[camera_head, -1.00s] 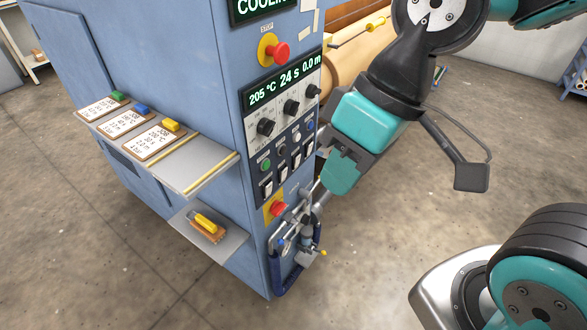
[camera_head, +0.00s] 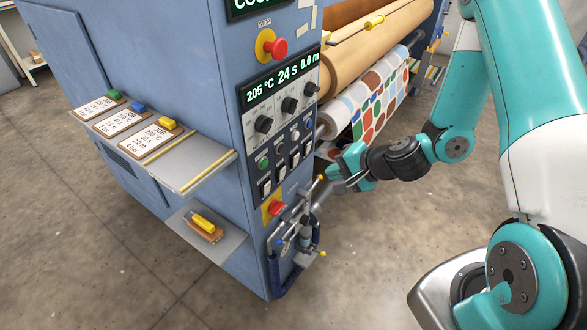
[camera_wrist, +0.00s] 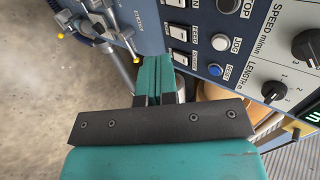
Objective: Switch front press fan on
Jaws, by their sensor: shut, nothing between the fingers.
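The control panel (camera_head: 283,110) is on the blue press cabinet. A row of white rocker switches (camera_head: 280,173) runs along its lower edge. In the wrist view, two rockers (camera_wrist: 180,31) show near the top centre, one of them (camera_wrist: 178,58) close beside my fingertips. Their small labels are too blurred to read surely, so I cannot tell which is the front press fan switch. My gripper (camera_head: 337,184) is right of the cabinet's front, low beside the panel. In the wrist view my teal fingers (camera_wrist: 154,66) are together, with nothing between them. I cannot tell whether they touch the panel.
A red emergency button (camera_head: 276,209) and pipes with a valve (camera_head: 306,237) are below the panel. Knobs (camera_head: 263,124) and another red button (camera_head: 279,48) are above. A shelf (camera_head: 205,165) with cards juts out left. Rollers (camera_head: 365,60) stand behind. The floor at front is open.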

